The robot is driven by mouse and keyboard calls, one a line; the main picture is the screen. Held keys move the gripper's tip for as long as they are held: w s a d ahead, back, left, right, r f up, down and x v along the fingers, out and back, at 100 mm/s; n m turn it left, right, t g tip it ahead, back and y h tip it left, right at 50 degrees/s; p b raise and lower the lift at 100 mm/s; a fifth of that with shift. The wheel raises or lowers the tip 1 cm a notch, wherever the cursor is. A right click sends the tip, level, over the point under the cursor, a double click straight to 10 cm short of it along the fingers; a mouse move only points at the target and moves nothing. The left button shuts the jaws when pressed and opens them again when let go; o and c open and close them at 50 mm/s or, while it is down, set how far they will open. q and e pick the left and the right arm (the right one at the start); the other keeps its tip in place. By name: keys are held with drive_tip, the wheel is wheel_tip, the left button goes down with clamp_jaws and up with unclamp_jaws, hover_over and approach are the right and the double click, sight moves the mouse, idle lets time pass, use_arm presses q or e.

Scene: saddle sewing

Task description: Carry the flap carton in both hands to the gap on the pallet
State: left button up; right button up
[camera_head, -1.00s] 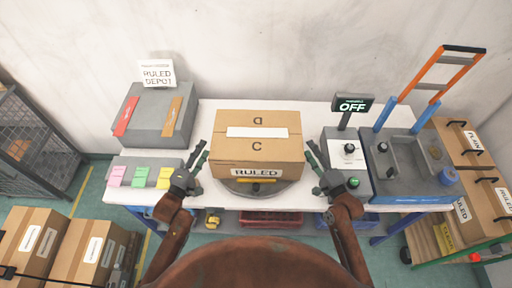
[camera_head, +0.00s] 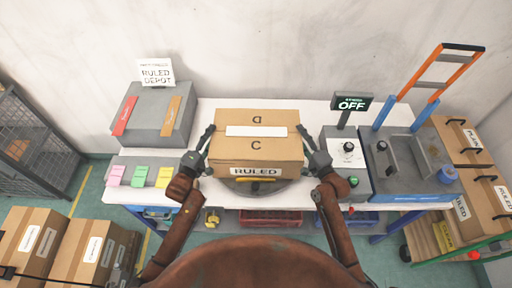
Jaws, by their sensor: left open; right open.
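The flap carton (camera_head: 257,154) is a brown box with a white strip across its top and a "RULED" label on its front. It sits on a round grey turntable (camera_head: 283,187) in the middle of the white table. My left gripper (camera_head: 205,142) is open at the carton's left side. My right gripper (camera_head: 306,142) is open at the carton's right side. I cannot tell whether either touches the cardboard. The pallet gap cannot be made out; cartons (camera_head: 487,180) stand low at the right.
A grey block with a "RULED DEPOT" sign (camera_head: 156,73) and coloured tags (camera_head: 140,176) is on the left. An "OFF" display (camera_head: 352,103) and a grey-blue machine (camera_head: 415,165) with an orange-handled frame (camera_head: 445,70) are on the right. More cartons (camera_head: 90,250) stand lower left.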

use_arm(q)
drive_tip(key=shift+c, duration=0.2)
use_arm(e)
drive_tip(key=shift+c, duration=0.2)
use_arm(q)
clamp_jaws()
use_arm(e)
clamp_jaws()
